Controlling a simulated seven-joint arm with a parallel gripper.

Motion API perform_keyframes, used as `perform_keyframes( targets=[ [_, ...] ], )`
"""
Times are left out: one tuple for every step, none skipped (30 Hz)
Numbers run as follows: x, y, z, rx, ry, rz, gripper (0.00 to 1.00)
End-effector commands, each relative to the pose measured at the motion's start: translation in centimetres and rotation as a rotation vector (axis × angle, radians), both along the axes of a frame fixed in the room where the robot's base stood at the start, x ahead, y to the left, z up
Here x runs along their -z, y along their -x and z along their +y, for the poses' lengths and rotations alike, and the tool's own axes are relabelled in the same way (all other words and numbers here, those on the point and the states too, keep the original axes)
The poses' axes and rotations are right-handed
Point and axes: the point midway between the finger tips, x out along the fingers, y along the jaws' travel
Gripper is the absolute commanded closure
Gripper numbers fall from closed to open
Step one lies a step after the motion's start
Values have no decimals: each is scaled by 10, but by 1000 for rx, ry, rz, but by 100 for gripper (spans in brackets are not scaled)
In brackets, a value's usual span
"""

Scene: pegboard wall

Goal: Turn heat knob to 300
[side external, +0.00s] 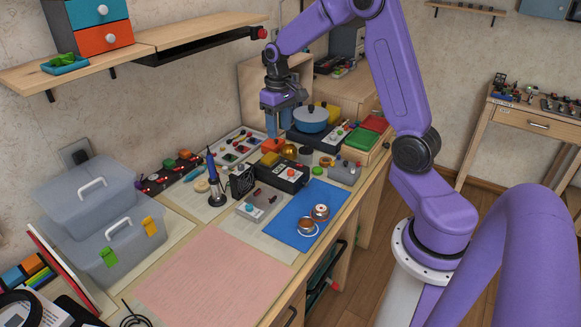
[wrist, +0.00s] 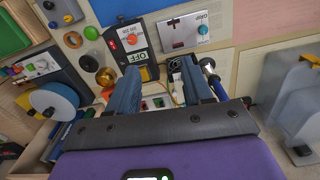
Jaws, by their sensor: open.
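My gripper (side external: 275,122) hangs above the back of the bench, pointing down, just left of a blue pot (side external: 311,117). In the wrist view its two blue fingers (wrist: 158,70) are apart with nothing between them. A black box (side external: 281,173) with a red knob stands in front of my gripper; the wrist view shows it (wrist: 136,52) beyond the fingertips, with an OFF label. A grey box (side external: 262,206) with a small knob sits nearer; it also shows in the wrist view (wrist: 190,30).
A soldering iron (side external: 215,180) stands in its holder beside a black fan (side external: 242,180). A blue mat (side external: 309,212) carries copper-coloured coils. Grey storage bins (side external: 90,190) stand at the left. The pink mat (side external: 215,277) in front is clear. A shelf (side external: 160,40) hangs on the wall.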

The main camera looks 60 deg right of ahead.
Motion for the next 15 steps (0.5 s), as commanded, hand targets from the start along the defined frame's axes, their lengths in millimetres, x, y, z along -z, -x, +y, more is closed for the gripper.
perform_keyframes(
  targets=[
    [5, -4, -20, 50, 0, 3, 50],
    [7, -6, -29, 74, -1, 4, 50],
    [10, -8, -41, 103, -1, 4, 50],
    [11, -9, -48, 121, -1, 4, 50],
    [13, -10, -55, 137, -1, 5, 50],
    [14, -11, -62, 153, -1, 4, 50],
    [15, -11, -66, 163, -1, 4, 50],
    [16, -11, -69, 170, -1, 5, 50],
    [17, -11, -72, 178, -1, 5, 50],
    [18, -11, -73, 181, -1, 5, 50],
    [19, -11, -74, 183, -1, 5, 50],
    [22, -11, -74, 184, -1, 5, 50],
    [24, -11, -75, 184, -1, 5, 50],
    [27, -11, -74, 183, -1, 6, 50],
    [32, -10, -74, 183, -1, 8, 50]
  ],
)
